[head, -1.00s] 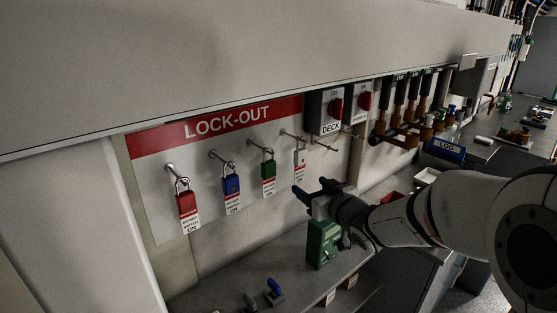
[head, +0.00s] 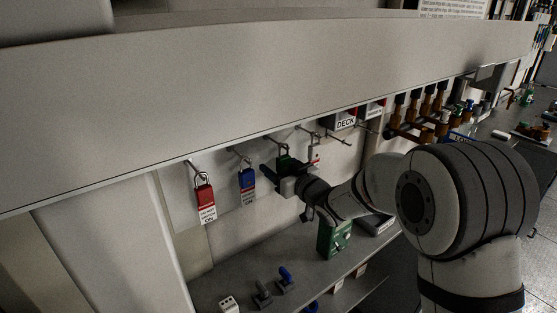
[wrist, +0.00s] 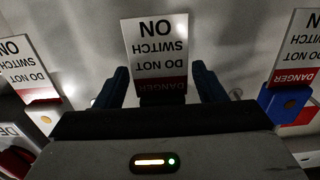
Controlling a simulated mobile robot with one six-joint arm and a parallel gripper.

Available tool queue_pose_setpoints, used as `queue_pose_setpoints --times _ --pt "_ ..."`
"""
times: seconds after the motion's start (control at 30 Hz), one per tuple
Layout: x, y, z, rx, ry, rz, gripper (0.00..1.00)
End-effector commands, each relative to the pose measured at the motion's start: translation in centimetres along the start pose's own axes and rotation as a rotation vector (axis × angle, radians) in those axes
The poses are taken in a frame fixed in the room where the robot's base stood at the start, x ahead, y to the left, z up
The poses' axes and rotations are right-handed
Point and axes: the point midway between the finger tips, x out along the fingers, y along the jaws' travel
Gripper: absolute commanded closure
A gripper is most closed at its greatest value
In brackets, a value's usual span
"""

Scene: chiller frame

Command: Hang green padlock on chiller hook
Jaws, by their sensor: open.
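The green padlock (head: 284,161) hangs on a peg of the lock-out board, partly hidden behind my gripper (head: 273,177). In the wrist view its white "DO NOT SWITCH ON" tag (wrist: 155,45) stands between my gripper's two blue fingers (wrist: 160,85). The fingers are apart, with gaps visible beside the tag. The padlock's body is mostly hidden there. Bare pegs (head: 336,138) stick out below the DECK switch box (head: 345,122). I cannot tell which hook is the chiller's.
A red padlock (head: 204,194) and a blue padlock (head: 247,179) hang left of my gripper. A white-tagged item (head: 314,158) hangs close on its right. A large pale panel (head: 270,85) overhangs the board. A green box (head: 333,238) stands on the bench below.

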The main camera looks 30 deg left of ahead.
Motion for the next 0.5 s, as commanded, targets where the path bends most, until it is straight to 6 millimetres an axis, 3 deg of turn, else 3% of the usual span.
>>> queue_pose_setpoints --times 0.17,0.5 --pt "-0.04 0.05 0.04 0.000 0.000 0.001 0.37" --pt "-0.08 0.12 0.02 0.000 0.000 0.001 0.65"
